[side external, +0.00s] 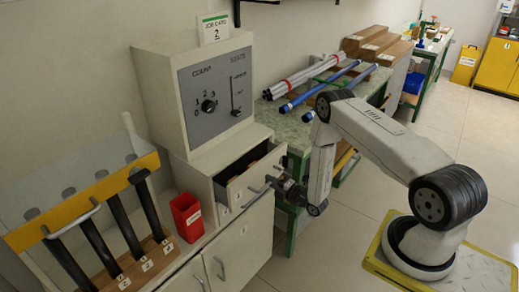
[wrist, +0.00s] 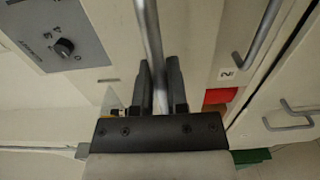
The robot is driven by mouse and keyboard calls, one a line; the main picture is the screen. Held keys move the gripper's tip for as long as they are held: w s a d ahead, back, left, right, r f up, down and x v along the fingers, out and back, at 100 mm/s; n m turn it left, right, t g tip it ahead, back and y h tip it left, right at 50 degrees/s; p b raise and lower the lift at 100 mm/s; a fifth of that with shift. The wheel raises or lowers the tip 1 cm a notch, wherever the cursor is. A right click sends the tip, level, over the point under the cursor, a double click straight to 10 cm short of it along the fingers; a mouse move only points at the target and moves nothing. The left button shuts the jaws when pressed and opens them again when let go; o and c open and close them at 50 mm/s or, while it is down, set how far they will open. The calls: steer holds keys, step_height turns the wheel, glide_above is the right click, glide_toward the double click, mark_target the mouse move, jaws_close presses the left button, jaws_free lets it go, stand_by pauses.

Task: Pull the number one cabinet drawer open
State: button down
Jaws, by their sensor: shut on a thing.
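The cabinet drawer (side external: 243,187) stands partly open below the control box, and its dark inside shows above the front. My gripper (side external: 277,184) is at the drawer front, shut on its handle. In the wrist view the handle (wrist: 149,28) is a grey bar running between the two dark fingers of my gripper (wrist: 160,85). The number on this drawer cannot be read in the side view.
The control box (side external: 190,85) stands on the cabinet. A red bin (side external: 187,217) is to the left of the drawer, with cupboard doors (side external: 235,250) below. The green-legged bench (side external: 292,128) with rods is close on the right. Open floor (side external: 325,260) lies in front.

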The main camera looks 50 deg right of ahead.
steer(key=s, duration=0.7)
steer(key=shift+s, duration=0.35)
steer(key=shift+d, duration=0.1)
steer(key=c, duration=0.6)
jaws_free()
steer(key=shift+c, duration=0.2)
steer(key=s, duration=0.7)
steer(key=shift+s, duration=0.35)
steer(key=shift+w, duration=0.1)
